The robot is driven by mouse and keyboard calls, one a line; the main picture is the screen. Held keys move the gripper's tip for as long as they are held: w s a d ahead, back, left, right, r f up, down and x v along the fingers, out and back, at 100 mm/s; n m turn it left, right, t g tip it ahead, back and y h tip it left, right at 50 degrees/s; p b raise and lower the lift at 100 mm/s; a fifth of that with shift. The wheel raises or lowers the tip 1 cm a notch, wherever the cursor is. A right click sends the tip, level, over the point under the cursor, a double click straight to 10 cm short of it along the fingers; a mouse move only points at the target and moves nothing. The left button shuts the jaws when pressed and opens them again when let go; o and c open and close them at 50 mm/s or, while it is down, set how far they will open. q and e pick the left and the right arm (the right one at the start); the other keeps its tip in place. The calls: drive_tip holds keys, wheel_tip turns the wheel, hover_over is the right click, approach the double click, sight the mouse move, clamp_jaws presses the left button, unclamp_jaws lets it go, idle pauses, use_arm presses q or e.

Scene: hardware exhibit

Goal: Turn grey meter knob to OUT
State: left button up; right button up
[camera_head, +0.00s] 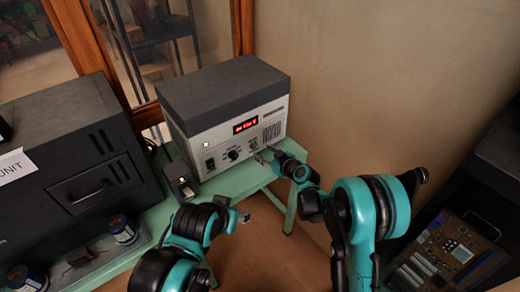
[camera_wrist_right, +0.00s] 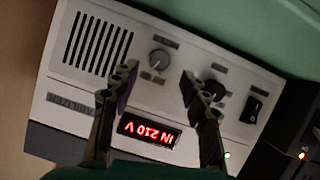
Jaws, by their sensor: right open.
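The meter is a light grey box with a dark lid (camera_head: 222,92) on the green table. Its red display (camera_head: 246,126) reads IN 210 V in the right wrist view (camera_wrist_right: 148,130), where the panel appears upside down. The grey knob (camera_wrist_right: 160,59) lies between my right fingertips in that view, with no visible contact; its pointer setting is too small to read. A black knob (camera_wrist_right: 215,88) sits beside it. My right gripper (camera_head: 265,156) is open in front of the panel, partly covering its lower right. My left gripper (camera_head: 240,217) is low before the table, its jaws unclear.
A black rocker switch (camera_wrist_right: 253,105) is beside the black knob. A small dark device (camera_head: 183,188) stands left of the meter on the green table (camera_head: 222,184). A large black cabinet (camera_head: 70,150) stands further left, with jars (camera_head: 122,230) before it. A wall rises at right.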

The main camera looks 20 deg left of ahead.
sight(257, 148)
drive_tip(key=b+x, duration=0.1)
drive_tip(key=x, duration=0.4)
drive_tip(key=shift+w+a+f, duration=0.1)
clamp_jaws()
